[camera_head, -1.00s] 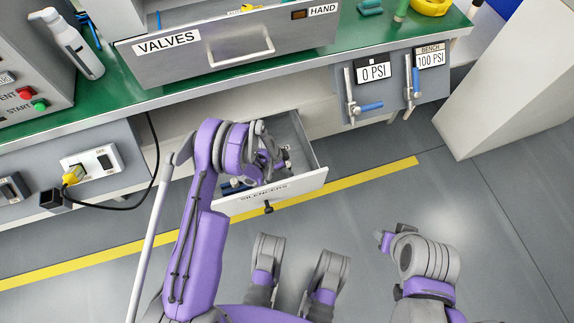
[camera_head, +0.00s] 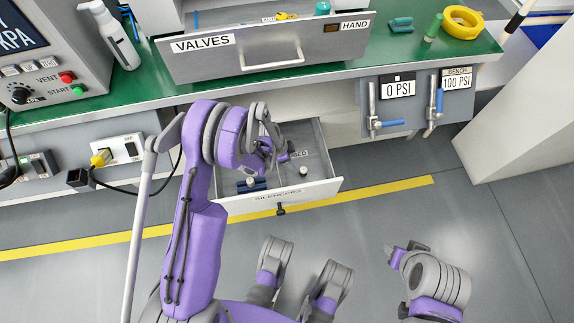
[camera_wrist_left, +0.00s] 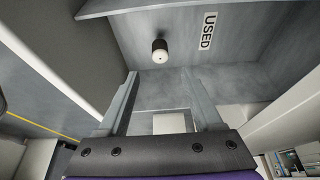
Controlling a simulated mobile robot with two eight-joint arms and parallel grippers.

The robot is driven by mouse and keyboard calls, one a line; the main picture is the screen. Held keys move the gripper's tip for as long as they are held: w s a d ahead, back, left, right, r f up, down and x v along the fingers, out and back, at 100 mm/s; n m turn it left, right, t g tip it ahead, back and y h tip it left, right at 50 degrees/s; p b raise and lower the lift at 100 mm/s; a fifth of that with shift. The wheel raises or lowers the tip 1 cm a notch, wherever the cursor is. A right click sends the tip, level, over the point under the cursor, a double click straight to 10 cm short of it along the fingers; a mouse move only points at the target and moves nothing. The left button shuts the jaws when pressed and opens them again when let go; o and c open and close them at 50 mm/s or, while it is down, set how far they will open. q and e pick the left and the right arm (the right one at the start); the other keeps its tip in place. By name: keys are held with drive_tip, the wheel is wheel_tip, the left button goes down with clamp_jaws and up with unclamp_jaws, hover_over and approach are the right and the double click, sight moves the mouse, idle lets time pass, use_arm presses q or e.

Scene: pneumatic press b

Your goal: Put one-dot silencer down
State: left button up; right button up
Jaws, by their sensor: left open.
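The open drawer labelled SILENCERS (camera_head: 318,188) sits under the bench. A small silencer (camera_head: 303,171) with a pale end and dark body stands in its right part, near the USED label. It also shows in the left wrist view (camera_wrist_left: 160,50), beyond my fingertips and apart from them. Its dots cannot be made out. Another silencer (camera_head: 251,182) is at a blue holder in the drawer's front left. My left gripper (camera_head: 281,152) is above the drawer, open and empty; its two spread fingers show in the left wrist view (camera_wrist_left: 161,80). My right gripper (camera_head: 393,255) is away at lower right, its jaws unclear.
The VALVES drawer (camera_head: 325,50) juts out above and behind my left arm. Two blue-handled valves (camera_head: 390,124) hang to the right. A control box (camera_head: 50,50) stands on the green bench (camera_head: 150,80) at the left. The floor in front is clear.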

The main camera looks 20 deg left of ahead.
use_arm(q)
drive_tip(key=s+d+r+n+y, duration=0.1)
drive_tip(key=s+r+n, duration=0.25)
drive_tip(key=r, duration=0.65)
drive_tip(key=s+r+n+y, duration=0.15)
drive_tip(key=s+r, duration=0.35)
drive_tip(key=r, duration=0.5)
drive_tip(key=s+r+n+t, duration=0.1)
drive_tip(key=s+r+n, duration=0.2)
drive_tip(key=s, duration=0.5)
drive_tip(key=s+r+n+y, duration=0.1)
drive_tip(key=s+r+n, duration=0.2)
drive_tip(key=s, duration=0.5)
drive_tip(key=shift+a+r+t, duration=0.3)
drive_tip(key=shift+a+t, duration=0.05)
drive_tip(key=shift+t, duration=0.05)
